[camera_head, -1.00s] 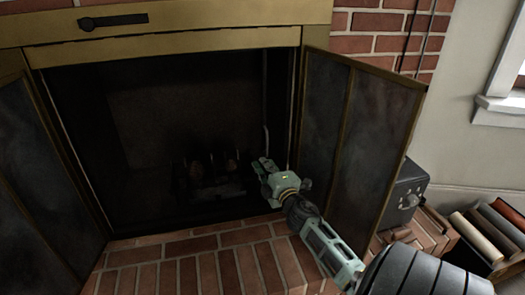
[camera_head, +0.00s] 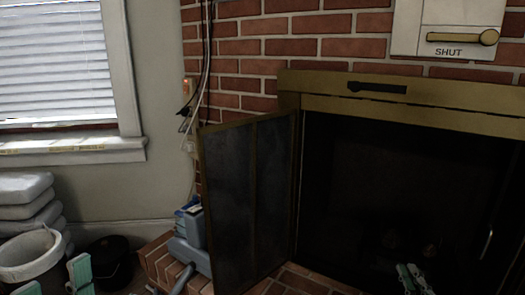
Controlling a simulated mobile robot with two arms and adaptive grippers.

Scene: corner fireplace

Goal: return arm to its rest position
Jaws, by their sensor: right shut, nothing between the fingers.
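My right gripper (camera_head: 413,279) shows at the bottom edge, right of centre, in front of the fireplace opening (camera_head: 375,190). Its pale green fingers are close together, with nothing seen between them. The rest of the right arm is below the frame. At the bottom left, two green fingertips of my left gripper (camera_head: 54,281) stand apart, with nothing seen between them; the rest of it is cut off.
The left fireplace door (camera_head: 228,195) stands swung open. A blue-grey object (camera_head: 189,258) sits on the brick hearth (camera_head: 155,262) beside it. A light bin (camera_head: 30,258), a stack of bags (camera_head: 25,198) and a dark pot (camera_head: 110,262) stand at the left.

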